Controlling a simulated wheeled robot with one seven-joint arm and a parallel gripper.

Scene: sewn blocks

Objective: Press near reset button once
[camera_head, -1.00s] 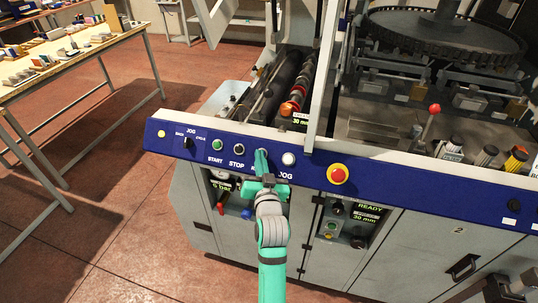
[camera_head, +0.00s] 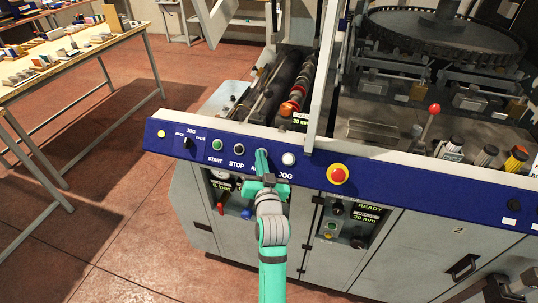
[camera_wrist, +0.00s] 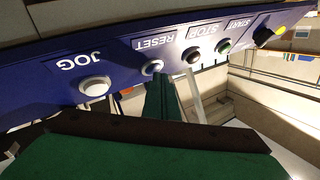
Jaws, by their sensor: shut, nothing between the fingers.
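On the blue panel (camera_head: 399,185) the black STOP button (camera_head: 239,149) and green START button (camera_head: 217,145) lie left of my gripper. The white JOG button (camera_head: 289,159) and red emergency stop (camera_head: 338,174) lie right. A table (camera_head: 70,57) stands at the far left.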

